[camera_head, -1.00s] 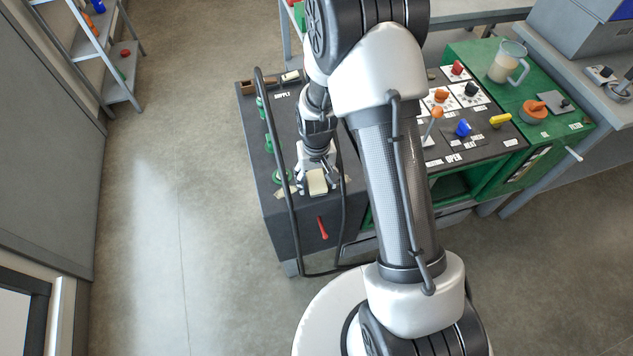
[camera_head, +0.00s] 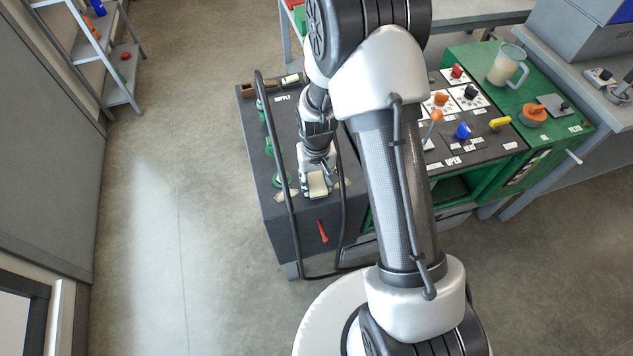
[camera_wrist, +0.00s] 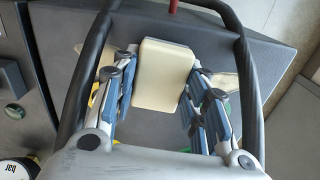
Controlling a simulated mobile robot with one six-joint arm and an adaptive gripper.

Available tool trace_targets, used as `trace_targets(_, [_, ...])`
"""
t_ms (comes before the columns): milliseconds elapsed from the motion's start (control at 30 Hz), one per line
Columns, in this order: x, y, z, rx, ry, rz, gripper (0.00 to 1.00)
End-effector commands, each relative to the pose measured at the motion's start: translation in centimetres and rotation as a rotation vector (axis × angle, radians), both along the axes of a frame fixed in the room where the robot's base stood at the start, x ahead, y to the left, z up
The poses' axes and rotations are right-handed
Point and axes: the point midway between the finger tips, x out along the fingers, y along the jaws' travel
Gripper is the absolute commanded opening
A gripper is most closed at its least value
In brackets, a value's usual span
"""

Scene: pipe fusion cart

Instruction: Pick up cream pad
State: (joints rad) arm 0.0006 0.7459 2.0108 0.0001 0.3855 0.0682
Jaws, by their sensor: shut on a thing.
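The cream pad (camera_head: 318,184) is a small pale block with rounded corners at the front end of the dark cart top (camera_head: 268,205). In the wrist view the cream pad (camera_wrist: 160,74) sits between the two fingers, which touch its left and right sides. My gripper (camera_head: 318,178) is shut on the pad from above. In the wrist view my gripper (camera_wrist: 160,92) shows blue-lined fingers along both sides of it. I cannot tell whether the pad still rests on the cart or is slightly raised.
A red handle (camera_head: 322,230) is on the cart's front face. A green bench (camera_head: 470,60) with coloured knobs and a jug (camera_head: 507,66) stands to the right. Floor at left is clear.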

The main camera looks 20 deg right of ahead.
Motion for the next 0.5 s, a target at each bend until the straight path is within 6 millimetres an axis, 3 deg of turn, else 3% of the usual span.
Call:
trace_targets(233, [0.1, 0.0, 4.3, 0.000, -0.005, 0.000, 0.17])
trace_targets(500, [0.1, 0.0, 12.3, 0.000, -0.007, 0.000, 0.17])
